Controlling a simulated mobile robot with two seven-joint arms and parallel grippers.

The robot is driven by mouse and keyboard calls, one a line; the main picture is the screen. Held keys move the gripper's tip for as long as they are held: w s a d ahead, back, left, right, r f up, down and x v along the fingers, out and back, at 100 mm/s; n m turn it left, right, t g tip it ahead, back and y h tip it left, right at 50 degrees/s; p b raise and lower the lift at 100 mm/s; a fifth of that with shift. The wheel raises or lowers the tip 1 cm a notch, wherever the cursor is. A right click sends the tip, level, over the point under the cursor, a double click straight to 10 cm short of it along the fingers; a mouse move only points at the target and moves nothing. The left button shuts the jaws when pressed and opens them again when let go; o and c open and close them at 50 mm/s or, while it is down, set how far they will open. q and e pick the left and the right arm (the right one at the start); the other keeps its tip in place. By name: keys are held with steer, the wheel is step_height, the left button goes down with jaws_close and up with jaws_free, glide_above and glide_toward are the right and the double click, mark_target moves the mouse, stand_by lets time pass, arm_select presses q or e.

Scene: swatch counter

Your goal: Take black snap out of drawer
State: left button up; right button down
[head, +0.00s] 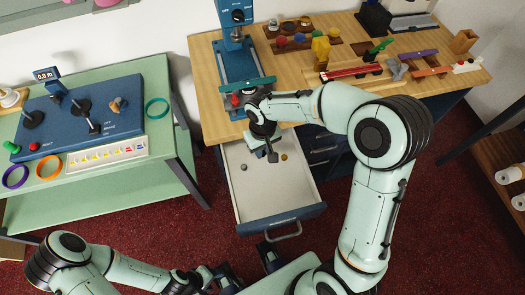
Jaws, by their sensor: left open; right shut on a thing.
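The drawer (305,191) under the wooden counter is pulled open, with a pale inside. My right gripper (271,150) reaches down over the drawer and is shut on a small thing. The fingers mostly hide it; it seems to be the black snap, as no black one shows elsewhere in the drawer, but it is too small to be sure. A grey snap (243,167) lies in the drawer left of this gripper. A brass-coloured snap (284,156) lies to its right. My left gripper (248,269) is open and empty in front of the drawer, near the bottom edge.
The wooden counter (213,92) carries a blue press (237,62), a row of coloured pieces and several small tools. Closed drawers (318,145) sit right of the open one. A green table (176,98) with a blue control panel stands left. Red carpet is free between them.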

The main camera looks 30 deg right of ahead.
step_height(320, 180, up, 18)
steer(key=p, duration=0.2)
